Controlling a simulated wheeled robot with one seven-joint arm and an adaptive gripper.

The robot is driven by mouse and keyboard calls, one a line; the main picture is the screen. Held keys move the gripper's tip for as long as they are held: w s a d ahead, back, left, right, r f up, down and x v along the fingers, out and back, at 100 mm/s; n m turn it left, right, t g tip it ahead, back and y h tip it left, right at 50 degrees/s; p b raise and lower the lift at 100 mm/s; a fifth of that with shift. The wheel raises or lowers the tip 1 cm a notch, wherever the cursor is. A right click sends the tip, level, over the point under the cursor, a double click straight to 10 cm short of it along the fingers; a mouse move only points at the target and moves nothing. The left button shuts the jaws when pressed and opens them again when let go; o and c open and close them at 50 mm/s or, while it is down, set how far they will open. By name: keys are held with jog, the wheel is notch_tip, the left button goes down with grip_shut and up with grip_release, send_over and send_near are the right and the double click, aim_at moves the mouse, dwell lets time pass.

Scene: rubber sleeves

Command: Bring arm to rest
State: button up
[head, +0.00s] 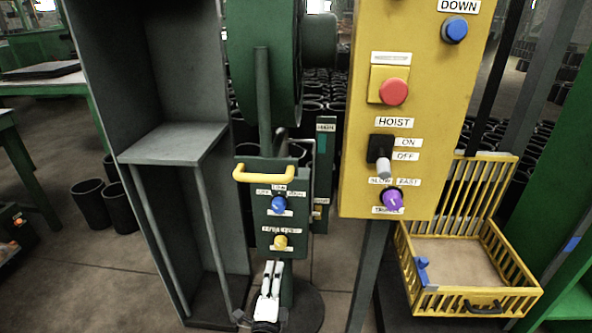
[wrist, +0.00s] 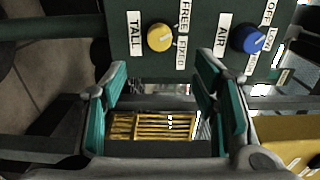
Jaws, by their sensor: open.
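In the wrist view my gripper (wrist: 162,85) is open, its two teal-padded fingers spread apart with nothing between them. Beyond the fingers is a dark green panel (wrist: 200,15) with a yellow knob (wrist: 160,37) and a blue knob (wrist: 245,38); the fingers appear apart from both knobs. In the head view white parts of my arm (head: 268,305) show at the bottom centre, in front of the lower end of the same green panel (head: 262,222). The gripper's fingers are too small to make out clearly there.
A yellow hoist panel (head: 420,110) with a red button (head: 393,91), a switch (head: 382,155) and a purple knob (head: 393,199) stands to the right. A yellow slatted basket (head: 470,260) is beyond it. A grey open cabinet (head: 175,140) stands close on the left.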

jog(key=d+r+m+g+h, duration=0.6)
jog(key=d+r+m+h, duration=0.6)
jog(key=d+r+m, duration=0.6)
jog(key=s+d+r+m+g, duration=1.05)
jog(key=s+d+m, duration=0.2)
jog(key=m, duration=0.45)
jog(key=s+d+r+m+g+y, duration=0.25)
jog(key=s+m+y, duration=0.2)
jog(key=s, duration=0.25)
jog(key=s+d+r+m+g+y, duration=0.1)
jog(key=s+r+m+y, duration=0.2)
jog(key=s+m, duration=0.35)
jog(key=s+a+r+m+t+y, duration=0.1)
jog(key=s+a+m+y, duration=0.1)
jog(key=s+a+m, duration=0.3)
jog(key=s+a+m+t+y, duration=0.1)
jog(key=s+m+t+y, duration=0.15)
jog(key=s, duration=0.45)
notch_tip(320, 180, up, 25)
jog(key=t+p, duration=0.2)
jog(key=p, duration=2.1)
jog(key=shift+t+y, duration=0.3)
jog(key=shift+t, duration=0.05)
